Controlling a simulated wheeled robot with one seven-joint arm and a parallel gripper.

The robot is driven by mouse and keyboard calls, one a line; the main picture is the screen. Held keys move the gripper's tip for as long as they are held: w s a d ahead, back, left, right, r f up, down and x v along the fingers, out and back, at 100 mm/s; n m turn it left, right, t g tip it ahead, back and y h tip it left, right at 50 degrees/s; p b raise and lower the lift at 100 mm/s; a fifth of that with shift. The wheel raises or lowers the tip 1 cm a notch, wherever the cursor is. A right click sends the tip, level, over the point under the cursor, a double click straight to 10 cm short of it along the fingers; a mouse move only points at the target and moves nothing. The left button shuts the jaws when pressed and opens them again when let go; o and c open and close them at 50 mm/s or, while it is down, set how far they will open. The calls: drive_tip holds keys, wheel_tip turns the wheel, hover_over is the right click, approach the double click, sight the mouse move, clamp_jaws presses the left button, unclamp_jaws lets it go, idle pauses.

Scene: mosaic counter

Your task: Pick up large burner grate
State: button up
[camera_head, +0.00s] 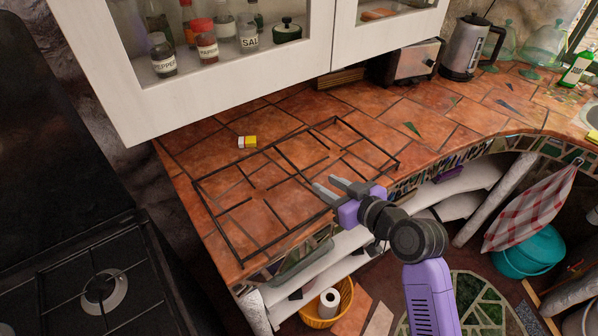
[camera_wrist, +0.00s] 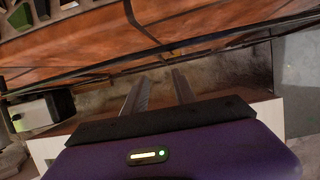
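The large burner grate (camera_head: 218,226) is a thin dark rectangular frame with inner bars. In the wrist view, dark bars, apparently of the grate (camera_wrist: 141,22), run just beyond the fingertips (camera_wrist: 160,76). Whether the fingers touch the grate, I cannot tell.
A small yellow-and-white box (camera_head: 247,142) sits behind the grate. A white wall cabinet (camera_head: 215,95) overhangs the counter's back. A toaster (camera_head: 412,62) and kettle (camera_head: 470,48) stand at the back right. A black stove (camera_head: 95,280) is at the left. Open shelves lie below the counter.

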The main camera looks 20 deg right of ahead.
sight(308, 180)
drive_tip(key=shift+a+f, duration=0.3)
drive_tip(key=shift+f, duration=0.05)
drive_tip(key=shift+w+a+f, duration=0.1)
drive_tip(key=shift+w+f, duration=0.1)
drive_tip(key=shift+f+p+x, duration=0.15)
drive_tip(key=shift+p+x, duration=0.3)
drive_tip(key=shift+x, duration=1.25)
drive_tip(key=shift+f+p+x, duration=0.1)
drive_tip(key=shift+p+x, duration=0.3)
drive_tip(key=shift+x, duration=1.35)
drive_tip(key=shift+s, duration=0.15)
drive_tip(key=shift+c, duration=0.2)
clamp_jaws()
drive_tip(key=shift+r, duration=0.25)
